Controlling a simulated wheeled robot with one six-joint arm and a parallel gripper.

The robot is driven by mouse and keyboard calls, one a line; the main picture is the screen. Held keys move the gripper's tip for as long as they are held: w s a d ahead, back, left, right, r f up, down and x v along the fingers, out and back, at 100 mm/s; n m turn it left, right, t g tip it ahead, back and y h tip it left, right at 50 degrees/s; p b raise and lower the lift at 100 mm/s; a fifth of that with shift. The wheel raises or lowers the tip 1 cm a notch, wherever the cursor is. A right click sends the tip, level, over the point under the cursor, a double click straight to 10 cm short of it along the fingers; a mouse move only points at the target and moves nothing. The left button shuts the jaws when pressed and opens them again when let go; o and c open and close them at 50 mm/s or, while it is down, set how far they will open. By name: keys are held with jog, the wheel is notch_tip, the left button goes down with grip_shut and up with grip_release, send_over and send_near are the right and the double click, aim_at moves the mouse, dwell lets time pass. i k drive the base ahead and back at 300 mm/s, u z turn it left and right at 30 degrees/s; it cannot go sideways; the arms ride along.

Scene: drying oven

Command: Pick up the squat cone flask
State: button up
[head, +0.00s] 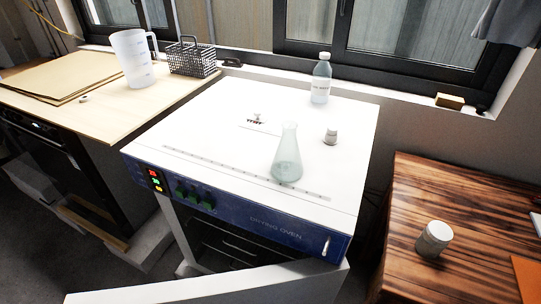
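A clear, pale green cone flask (287,160) stands upright on the white top of the drying oven (220,120), near its front edge and right of the middle. It has a wide base and a narrow neck, and nothing touches it. My gripper is not in the head view.
The oven door (230,285) hangs open in front. A jug (132,58) and wire basket (192,60) stand left; a lidded jar (434,238) sits on the wooden table right.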

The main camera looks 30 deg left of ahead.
aim_at(286, 165)
jog(key=z, duration=1.15)
jog(key=k, duration=1)
jog(key=u, duration=0.9)
jog(key=i, duration=0.45)
